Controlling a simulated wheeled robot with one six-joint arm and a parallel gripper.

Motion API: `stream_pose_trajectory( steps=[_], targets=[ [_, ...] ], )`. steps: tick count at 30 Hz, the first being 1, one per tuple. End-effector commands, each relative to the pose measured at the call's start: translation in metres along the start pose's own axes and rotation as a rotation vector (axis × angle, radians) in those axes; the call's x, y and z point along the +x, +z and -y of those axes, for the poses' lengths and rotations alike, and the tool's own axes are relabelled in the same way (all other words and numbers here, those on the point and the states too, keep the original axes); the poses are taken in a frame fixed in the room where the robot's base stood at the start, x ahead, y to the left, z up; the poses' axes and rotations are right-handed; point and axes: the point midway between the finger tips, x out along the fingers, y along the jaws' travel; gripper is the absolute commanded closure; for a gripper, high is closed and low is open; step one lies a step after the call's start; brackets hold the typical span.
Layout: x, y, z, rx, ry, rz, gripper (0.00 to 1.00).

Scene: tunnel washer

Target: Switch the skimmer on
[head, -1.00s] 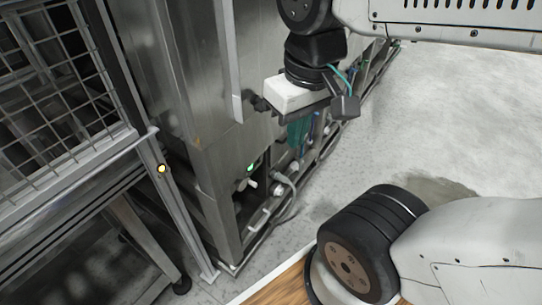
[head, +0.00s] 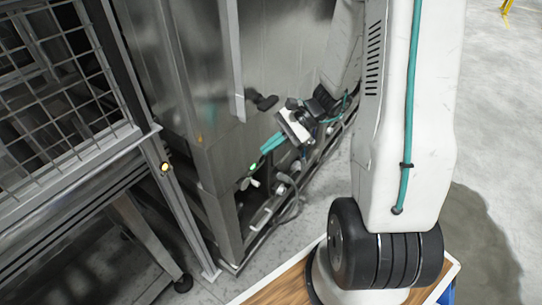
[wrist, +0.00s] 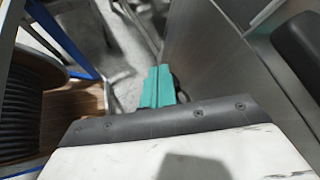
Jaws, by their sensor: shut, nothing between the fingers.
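A small lit green lamp (head: 251,168) sits low on the steel machine's side in the head view. Just below it is a pale handle or knob (head: 252,183), which may be the skimmer's switch; I see no label and cannot tell its setting. My gripper (head: 265,149) has teal fingers, shut and empty, pointing left toward the machine. Its tips look slightly above and right of the lamp; the picture does not show the exact gap. The wrist view shows the shut fingers (wrist: 158,86) beside a steel panel, with no knob visible there.
The steel machine wall (head: 175,60) rises behind my gripper, with a dark protruding fitting (head: 266,103) above it. Pipes and hoses (head: 290,190) run low along the machine. A wire-mesh cage (head: 60,80) stands left, with a yellow lamp (head: 166,167) on its frame.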

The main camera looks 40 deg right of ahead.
Motion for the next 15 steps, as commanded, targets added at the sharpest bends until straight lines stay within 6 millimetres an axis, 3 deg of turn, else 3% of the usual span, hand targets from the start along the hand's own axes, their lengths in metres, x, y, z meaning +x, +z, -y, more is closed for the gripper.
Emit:
stream_pose_trajectory(
  steps=[5, 9, 12, 15],
  targets=[
    [0.004, -0.1, 0.023, 0.356, -0.338, -0.017, 1.0],
    [0.0, -0.179, 0.02, 0.613, -0.567, -0.063, 1.0],
    [-0.003, -0.222, 0.009, 0.752, -0.681, -0.096, 1.0],
    [-0.005, -0.249, -0.001, 0.842, -0.753, -0.122, 1.0]
  ],
)
